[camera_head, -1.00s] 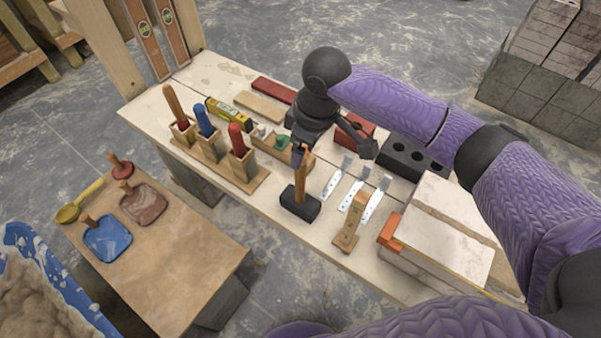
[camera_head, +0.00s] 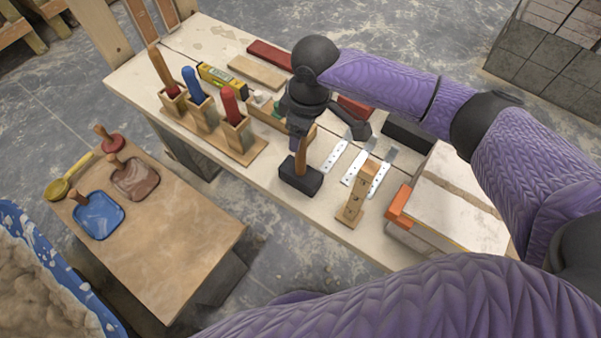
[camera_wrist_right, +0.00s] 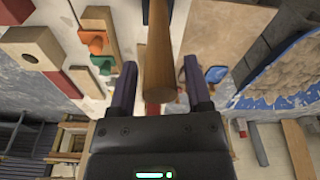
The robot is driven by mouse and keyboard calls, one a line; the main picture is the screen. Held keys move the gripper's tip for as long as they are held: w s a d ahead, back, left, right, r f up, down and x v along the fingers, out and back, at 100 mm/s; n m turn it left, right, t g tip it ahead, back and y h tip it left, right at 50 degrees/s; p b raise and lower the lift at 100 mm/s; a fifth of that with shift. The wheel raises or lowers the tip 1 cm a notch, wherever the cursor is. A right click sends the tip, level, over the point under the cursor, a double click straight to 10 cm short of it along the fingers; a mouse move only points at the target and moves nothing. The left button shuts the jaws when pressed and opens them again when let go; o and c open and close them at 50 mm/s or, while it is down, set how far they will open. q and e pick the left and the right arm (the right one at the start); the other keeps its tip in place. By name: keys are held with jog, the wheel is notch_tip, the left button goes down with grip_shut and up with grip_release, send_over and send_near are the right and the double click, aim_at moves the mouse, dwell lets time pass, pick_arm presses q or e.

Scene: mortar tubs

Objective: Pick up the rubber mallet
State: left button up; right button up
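The rubber mallet (camera_head: 299,181) stands on the workbench with its black head down and its wooden handle pointing up. My right gripper (camera_head: 300,138) is above the head, at the upper part of the handle, and hides the handle's top in the head view. In the right wrist view, the handle (camera_wrist_right: 158,62) lies between the two spread fingers of the right gripper (camera_wrist_right: 160,88). Gaps show on both sides of it, so the gripper is open. My left gripper is in neither view.
Left of the mallet, a wooden rack (camera_head: 215,133) holds upright tools with red and blue handles. Right of it are pale metal strips (camera_head: 356,167), a wooden block (camera_head: 355,197) and a stone slab (camera_head: 455,200). A lower table (camera_head: 170,240) with floats stands at the left.

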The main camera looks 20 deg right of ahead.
jog(key=c, duration=0.7)
grip_shut()
notch_tip(320, 180, up, 9)
jog(key=p, duration=0.4)
jog(key=shift+r, duration=0.2)
jog(key=shift+r+p, duration=0.3)
jog(key=shift+r, duration=0.05)
jog(key=shift+o, duration=1)
grip_release()
grip_shut()
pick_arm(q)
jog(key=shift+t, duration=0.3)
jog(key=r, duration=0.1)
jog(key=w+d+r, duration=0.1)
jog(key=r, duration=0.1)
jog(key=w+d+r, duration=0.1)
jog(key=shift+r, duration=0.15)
